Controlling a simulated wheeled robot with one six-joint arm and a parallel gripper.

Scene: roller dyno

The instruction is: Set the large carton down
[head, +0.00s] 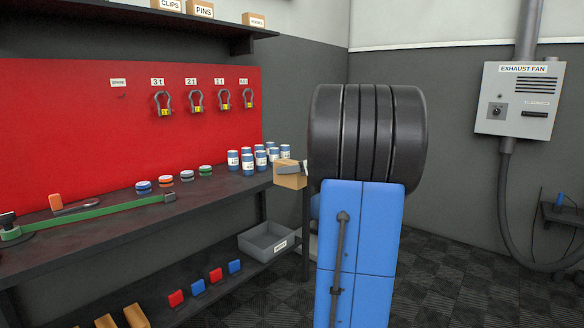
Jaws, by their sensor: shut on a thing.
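The large carton (290,181), a small-looking tan box in the head view, is at the right end of the workbench (225,192). My gripper (291,168), a grey shape at the carton's top, is shut on it. The carton overlaps the bench's front right corner in the picture. I cannot tell whether its underside touches the bench top or hangs clear of it. My arm hides what lies just right of the carton, and the fingertips are too small to see well.
Blue-and-white cans (247,162) stand just left of the carton. A grey bin (268,241) is on the lower shelf. Shackles (196,101) hang on the red board. Bare bench top shows along the front.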

